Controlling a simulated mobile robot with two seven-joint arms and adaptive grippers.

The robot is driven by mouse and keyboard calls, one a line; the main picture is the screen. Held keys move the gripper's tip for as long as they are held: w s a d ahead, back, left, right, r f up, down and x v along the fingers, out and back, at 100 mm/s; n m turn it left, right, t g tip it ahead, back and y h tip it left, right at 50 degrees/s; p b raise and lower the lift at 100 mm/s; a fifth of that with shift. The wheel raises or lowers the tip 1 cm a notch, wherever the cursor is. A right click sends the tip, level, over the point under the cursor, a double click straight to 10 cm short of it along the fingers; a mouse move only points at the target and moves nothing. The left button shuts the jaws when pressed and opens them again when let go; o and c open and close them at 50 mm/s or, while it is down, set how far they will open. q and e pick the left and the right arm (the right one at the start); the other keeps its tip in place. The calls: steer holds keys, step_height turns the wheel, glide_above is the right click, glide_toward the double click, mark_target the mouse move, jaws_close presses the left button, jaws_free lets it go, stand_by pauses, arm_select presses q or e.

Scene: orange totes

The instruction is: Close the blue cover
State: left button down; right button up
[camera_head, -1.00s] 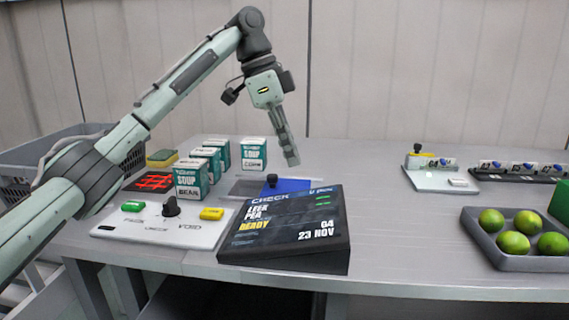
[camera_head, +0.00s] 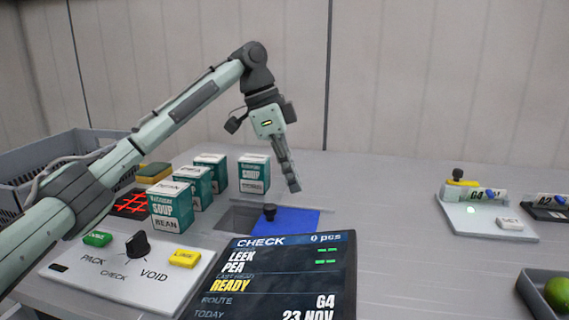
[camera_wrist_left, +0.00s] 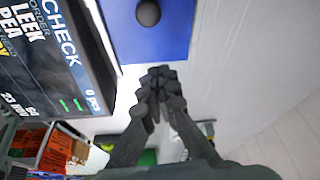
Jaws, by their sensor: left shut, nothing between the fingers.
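The blue cover (camera_head: 292,222) is a flat panel with a black knob (camera_head: 269,212), lying on the table behind the display. Left of it, a dark grey rectangular opening (camera_head: 236,218) in the table is exposed. In the left wrist view the cover (camera_wrist_left: 165,42) and its knob (camera_wrist_left: 148,13) lie beyond the fingertips. My left gripper (camera_head: 294,188) points down near the cover's far right part, apart from the knob. Its fingers (camera_wrist_left: 160,82) are closed together and empty. Whether the fingertips touch anything is hard to tell. My right gripper is not in view.
A tilted display (camera_head: 282,270) stands in front of the cover. Several soup boxes (camera_head: 171,206) stand left of and behind the opening. A control panel (camera_head: 130,275) with a black dial lies front left. The table right of the cover is clear up to a white device (camera_head: 487,221).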

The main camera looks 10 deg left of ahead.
mark_target(289, 221)
arm_select(q)
steer(key=x, duration=0.4)
steer(key=shift+a+f, duration=0.3)
steer(key=shift+a, duration=0.7)
steer(key=shift+s+a, duration=0.25)
steer(key=shift+a, duration=0.65)
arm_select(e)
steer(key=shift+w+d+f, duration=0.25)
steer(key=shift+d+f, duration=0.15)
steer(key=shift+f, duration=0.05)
arm_select(q)
steer(key=a, duration=1)
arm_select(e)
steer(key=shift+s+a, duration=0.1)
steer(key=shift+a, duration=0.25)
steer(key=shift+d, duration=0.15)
